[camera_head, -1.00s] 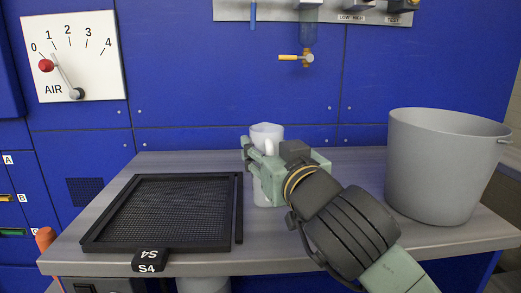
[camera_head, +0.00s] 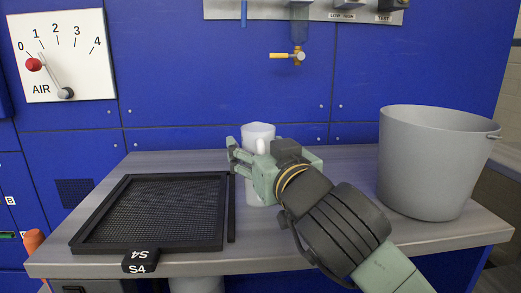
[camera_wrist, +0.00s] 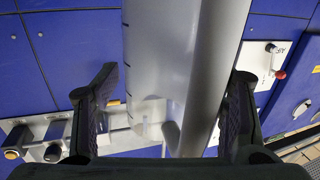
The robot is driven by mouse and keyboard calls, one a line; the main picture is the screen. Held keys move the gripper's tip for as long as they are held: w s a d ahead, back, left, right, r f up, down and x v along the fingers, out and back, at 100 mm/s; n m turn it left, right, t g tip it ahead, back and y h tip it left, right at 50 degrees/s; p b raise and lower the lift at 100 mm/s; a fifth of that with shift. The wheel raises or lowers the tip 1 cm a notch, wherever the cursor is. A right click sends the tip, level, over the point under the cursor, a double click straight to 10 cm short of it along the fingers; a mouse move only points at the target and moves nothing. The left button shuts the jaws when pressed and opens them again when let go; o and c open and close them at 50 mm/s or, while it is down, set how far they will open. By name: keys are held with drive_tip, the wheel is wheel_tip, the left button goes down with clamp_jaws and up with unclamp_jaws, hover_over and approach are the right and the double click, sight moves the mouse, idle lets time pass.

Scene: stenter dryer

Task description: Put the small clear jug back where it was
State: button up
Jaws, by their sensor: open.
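The small clear jug (camera_head: 258,131) stands upright on the grey worktop, between the black mesh tray and the grey bucket. My gripper (camera_head: 240,158) is at the jug and hides much of its middle; a lower part shows beneath. In the wrist view the jug (camera_wrist: 160,60) lies between the two black fingers of my gripper (camera_wrist: 174,85), with dark graduation marks along its left side and its handle near the bottom. The fingers are open, with a visible gap at the left finger.
The black mesh tray (camera_head: 77,240) marked S4 lies just left of the jug. A large grey bucket (camera_head: 435,165) stands at the right. A yellow-handled tap (camera_head: 285,56) hangs on the blue wall above.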

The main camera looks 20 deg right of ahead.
drive_tip(key=shift+s+r, duration=0.1)
drive_tip(key=shift+s, duration=0.25)
drive_tip(key=s+b, duration=0.1)
drive_tip(key=s, duration=1)
drive_tip(key=shift+s, duration=0.2)
drive_tip(key=shift+r, duration=0.1)
drive_tip(key=shift+c, duration=0.4)
